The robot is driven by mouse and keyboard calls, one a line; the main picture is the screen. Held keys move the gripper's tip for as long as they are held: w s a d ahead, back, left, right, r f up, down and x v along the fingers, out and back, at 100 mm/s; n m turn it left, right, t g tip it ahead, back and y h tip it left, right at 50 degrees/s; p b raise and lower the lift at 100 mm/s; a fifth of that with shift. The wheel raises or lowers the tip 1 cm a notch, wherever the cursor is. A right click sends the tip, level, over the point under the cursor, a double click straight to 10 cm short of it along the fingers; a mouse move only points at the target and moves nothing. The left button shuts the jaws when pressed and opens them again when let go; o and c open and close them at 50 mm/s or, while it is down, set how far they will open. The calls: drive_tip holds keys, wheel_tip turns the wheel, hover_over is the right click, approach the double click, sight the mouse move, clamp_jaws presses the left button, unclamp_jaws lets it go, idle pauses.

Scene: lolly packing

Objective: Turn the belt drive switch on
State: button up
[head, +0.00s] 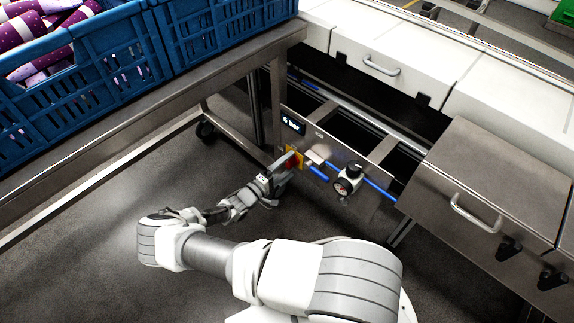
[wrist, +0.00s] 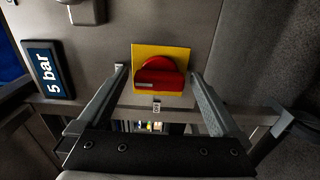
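The belt drive switch is a red rotary knob (wrist: 160,78) on a yellow square plate (wrist: 177,52), set in a grey metal panel. Its red grip bar lies crosswise in the wrist view. A small label (wrist: 156,106) sits just below the plate, too small to read surely. My gripper (wrist: 160,72) is open, with one finger on each side of the red knob and visible gaps to it. In the head view my gripper (head: 281,170) reaches the panel, and the yellow plate (head: 298,157) and some red show beside it, partly hidden by the fingers.
A "5 bar" display (wrist: 48,70) is on the panel, also in the head view (head: 293,123). A round gauge (head: 348,180) and blue hoses (head: 318,173) are right of the switch. A metal table (head: 150,112) with blue crates (head: 110,60) stands at the left; a drawer cabinet (head: 490,190) at the right.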

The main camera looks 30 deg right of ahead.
drive_tip(key=p+v, duration=0.2)
drive_tip(key=v, duration=1.5)
drive_tip(key=shift+a, duration=0.2)
drive_tip(key=shift+s, duration=0.15)
